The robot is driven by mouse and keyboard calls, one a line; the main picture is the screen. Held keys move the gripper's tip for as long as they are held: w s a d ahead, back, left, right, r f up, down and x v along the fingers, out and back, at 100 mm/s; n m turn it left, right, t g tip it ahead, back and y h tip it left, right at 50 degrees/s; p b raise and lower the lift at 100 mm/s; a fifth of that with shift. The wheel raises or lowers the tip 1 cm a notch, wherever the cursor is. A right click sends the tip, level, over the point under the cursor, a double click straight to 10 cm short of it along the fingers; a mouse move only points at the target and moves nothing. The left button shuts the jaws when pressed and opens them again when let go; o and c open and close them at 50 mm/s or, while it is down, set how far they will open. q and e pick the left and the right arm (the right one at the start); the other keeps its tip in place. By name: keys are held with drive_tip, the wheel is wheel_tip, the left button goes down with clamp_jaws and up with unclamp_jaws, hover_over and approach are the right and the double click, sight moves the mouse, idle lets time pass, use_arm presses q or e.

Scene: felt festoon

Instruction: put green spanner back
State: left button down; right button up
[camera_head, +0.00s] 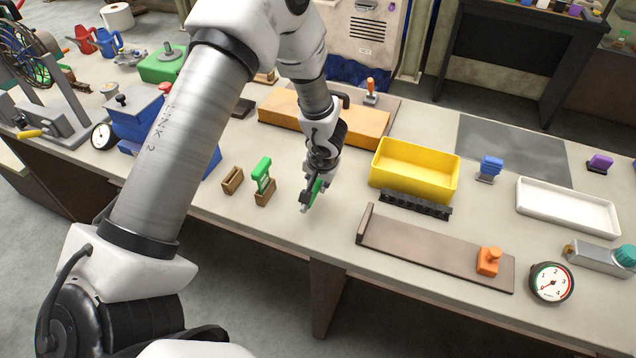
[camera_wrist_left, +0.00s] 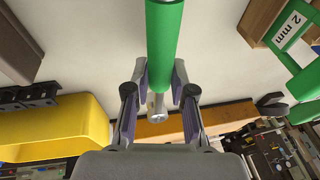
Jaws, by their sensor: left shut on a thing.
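The green spanner (camera_wrist_left: 164,45) is between the fingers of my left gripper (camera_wrist_left: 158,88) in the left wrist view. Its thick green handle runs up out of the picture, and a short metal end (camera_wrist_left: 158,110) shows below the fingers. In the head view my left gripper (camera_head: 310,193) is shut on the green spanner (camera_head: 317,186) above the bench, just right of the small wooden blocks. Part of the spanner is hidden by the gripper. My right gripper is not in view.
A green "2 mm" piece (camera_head: 262,172) stands in one wooden block (camera_head: 265,197); another block (camera_head: 232,181) stands beside it. To the right are a yellow bin (camera_head: 415,183), a black slotted rack (camera_head: 415,205) and a brown board (camera_head: 420,245). An orange-brown slab (camera_head: 350,122) lies behind.

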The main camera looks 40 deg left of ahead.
sight(319, 186)
use_arm(q)
wheel_tip(319, 186, down, 2)
drive_tip(key=shift+w+f, duration=0.1)
drive_tip(key=shift+w, duration=0.2)
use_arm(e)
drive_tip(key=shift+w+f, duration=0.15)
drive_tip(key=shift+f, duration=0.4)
use_arm(q)
drive_tip(key=shift+s+f, duration=0.15)
drive_tip(key=shift+s+f, duration=0.1)
drive_tip(key=shift+f, duration=0.2)
drive_tip(key=c, duration=1)
unclamp_jaws()
drive_tip(key=shift+f, duration=0.1)
